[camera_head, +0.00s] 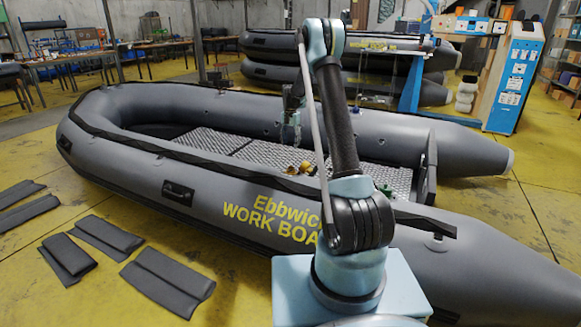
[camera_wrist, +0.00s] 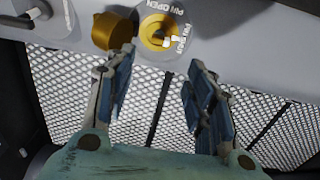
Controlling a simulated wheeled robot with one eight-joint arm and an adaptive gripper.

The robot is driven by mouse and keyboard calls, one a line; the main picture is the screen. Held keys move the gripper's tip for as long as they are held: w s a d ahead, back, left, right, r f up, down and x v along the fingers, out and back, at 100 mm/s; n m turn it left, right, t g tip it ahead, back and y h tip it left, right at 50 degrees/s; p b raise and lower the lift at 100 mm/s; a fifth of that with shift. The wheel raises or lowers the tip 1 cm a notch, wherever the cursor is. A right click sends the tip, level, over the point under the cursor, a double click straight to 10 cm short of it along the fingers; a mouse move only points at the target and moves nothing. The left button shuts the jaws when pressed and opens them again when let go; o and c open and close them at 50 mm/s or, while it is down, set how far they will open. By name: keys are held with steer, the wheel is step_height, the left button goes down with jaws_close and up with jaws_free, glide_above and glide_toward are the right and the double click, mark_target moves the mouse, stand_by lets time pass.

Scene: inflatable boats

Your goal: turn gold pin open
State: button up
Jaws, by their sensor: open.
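A gold pin (camera_wrist: 157,33) sits in the round recess of a grey valve plate (camera_wrist: 178,18), at the top middle of the wrist view. The plate carries white lettering that reads PIN OPEN and PIN SHUT. A gold cap (camera_wrist: 112,32) lies just left of the plate, behind the tip of my left finger. My gripper (camera_wrist: 162,62) is open and empty, its blue-padded fingers spread below the pin and apart from it. In the head view small gold parts (camera_head: 304,167) show inside the grey boat (camera_head: 190,149), below my gripper.
The boat's grey tube crosses the top of the wrist view, with patterned metal flooring (camera_wrist: 135,125) below. Grey pads (camera_head: 166,283) lie on the yellow floor at left. A blue-and-white stand (camera_head: 516,75) and stacked boats (camera_head: 268,77) stand behind.

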mark_target(291, 167)
step_height(291, 167, down, 14)
steer(key=shift+r, duration=0.2)
stand_by(0.4)
steer(key=c, duration=1.1)
